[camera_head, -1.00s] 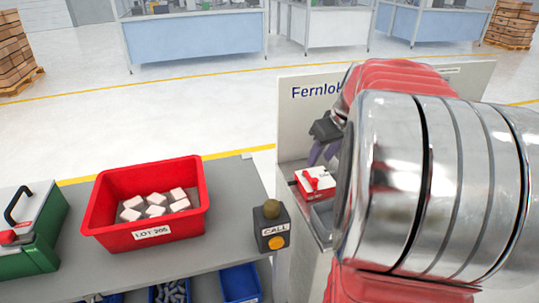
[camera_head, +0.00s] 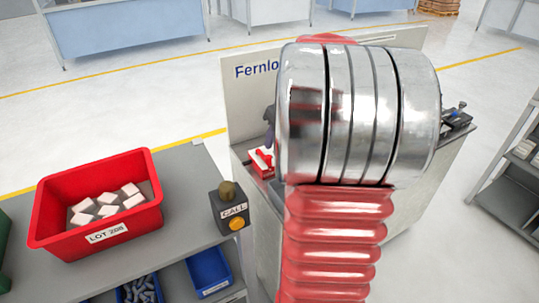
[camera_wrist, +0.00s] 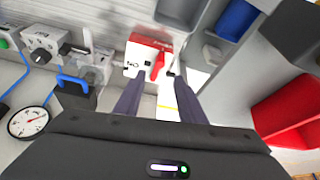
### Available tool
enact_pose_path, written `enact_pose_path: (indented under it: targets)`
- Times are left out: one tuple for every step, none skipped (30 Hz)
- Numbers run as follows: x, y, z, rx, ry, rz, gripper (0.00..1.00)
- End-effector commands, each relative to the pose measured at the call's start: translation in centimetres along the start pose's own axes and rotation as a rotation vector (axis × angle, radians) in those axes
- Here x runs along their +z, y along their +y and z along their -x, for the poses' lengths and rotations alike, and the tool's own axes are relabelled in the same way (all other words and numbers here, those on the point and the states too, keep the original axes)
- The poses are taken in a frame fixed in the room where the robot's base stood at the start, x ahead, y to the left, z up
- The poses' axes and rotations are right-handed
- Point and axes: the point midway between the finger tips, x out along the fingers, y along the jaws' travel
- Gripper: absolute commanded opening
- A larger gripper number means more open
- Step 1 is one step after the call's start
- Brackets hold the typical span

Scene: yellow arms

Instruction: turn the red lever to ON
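The red lever (camera_wrist: 158,66) sits on a small red and white box (camera_wrist: 140,52) in the wrist view.
A gauge (camera_wrist: 28,122), a blue-handled block (camera_wrist: 75,90) and grey fittings lie left of the box in the wrist view. The CALL button box (camera_head: 230,208) and red LOT bin (camera_head: 60,215) stand on the neighbouring bench. An upright Fernlo panel (camera_head: 243,105) stands behind.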

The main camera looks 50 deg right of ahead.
Motion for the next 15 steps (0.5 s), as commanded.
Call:
enact_pose_path:
  targets:
    - [0.0,-0.1,-0.9,-0.003,-0.002,0.001,0.36]
    - [0.0,-0.1,-1.4,-0.003,-0.003,0.001,0.36]
    - [0.1,-0.1,-2.0,-0.003,-0.003,0.002,0.36]
    - [0.1,-0.1,-2.5,-0.003,-0.003,0.001,0.36]
    - [0.1,-0.1,-3.0,-0.003,-0.004,0.001,0.36]
    - [0.1,-0.1,-3.6,-0.003,-0.003,0.002,0.36]
    - [0.1,-0.1,-4.0,-0.002,-0.003,0.002,0.36]
    - [0.1,-0.1,-4.5,-0.002,-0.004,0.002,0.36]
    - [0.1,-0.1,-5.1,-0.002,-0.003,0.002,0.36]
    - [0.0,-0.1,-5.6,-0.002,-0.002,0.002,0.36]
    - [0.0,-0.1,-6.0,-0.002,-0.003,0.002,0.36]
    - [0.0,-0.1,-6.7,-0.003,-0.003,0.002,0.36]
    - [0.0,-0.1,-7.1,-0.002,-0.002,0.002,0.36]
    - [0.0,-0.1,-7.5,-0.002,-0.002,0.002,0.36]
    - [0.0,-0.1,-8.0,-0.002,-0.002,0.002,0.36]
